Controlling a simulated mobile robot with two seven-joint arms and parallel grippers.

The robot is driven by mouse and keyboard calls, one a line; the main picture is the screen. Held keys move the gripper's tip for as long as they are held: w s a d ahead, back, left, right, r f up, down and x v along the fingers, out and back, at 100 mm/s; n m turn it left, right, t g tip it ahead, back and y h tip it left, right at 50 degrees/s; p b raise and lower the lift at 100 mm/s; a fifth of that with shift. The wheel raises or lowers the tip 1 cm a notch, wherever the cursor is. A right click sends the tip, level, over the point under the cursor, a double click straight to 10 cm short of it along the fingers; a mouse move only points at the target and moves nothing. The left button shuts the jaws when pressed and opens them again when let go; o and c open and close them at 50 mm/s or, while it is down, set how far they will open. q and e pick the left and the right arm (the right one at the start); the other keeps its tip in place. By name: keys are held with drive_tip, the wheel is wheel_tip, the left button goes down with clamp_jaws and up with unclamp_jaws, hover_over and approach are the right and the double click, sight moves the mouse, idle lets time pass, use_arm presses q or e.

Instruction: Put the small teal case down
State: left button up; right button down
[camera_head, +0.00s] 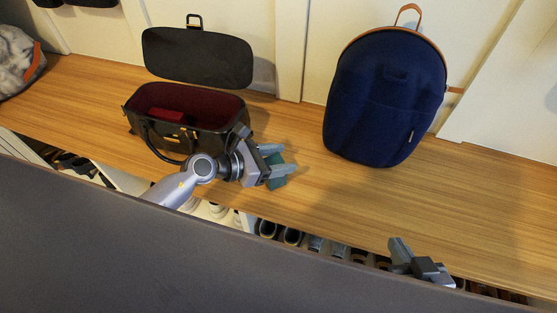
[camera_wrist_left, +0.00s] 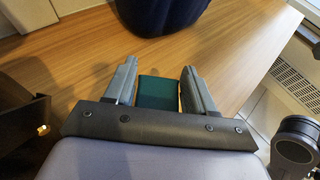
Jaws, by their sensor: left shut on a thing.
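The small teal case (camera_head: 276,170) is between the fingers of my left gripper (camera_head: 277,164), in front of the black bag in the head view. In the left wrist view the teal case (camera_wrist_left: 158,93) sits between the two grey fingers of my left gripper (camera_wrist_left: 158,84), which is shut on it. The wooden bench top (camera_head: 320,200) lies under and beyond the case. I cannot tell whether the case touches the wood. My right gripper (camera_head: 412,256) is at the bench's front edge, seen from above; its finger gap is not clear.
An open black bag (camera_head: 200,145) with a red lining stands left of my left gripper, its lid tilted back. A navy backpack (camera_head: 385,95) stands at the back right. A grey bag (camera_head: 15,65) is at far left. Shoes (camera_head: 290,235) sit below the front edge. The right bench is clear.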

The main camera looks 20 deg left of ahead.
use_arm(q)
drive_tip(key=shift+f, duration=0.2)
drive_tip(key=o, duration=1.2)
drive_tip(key=shift+r, duration=0.2)
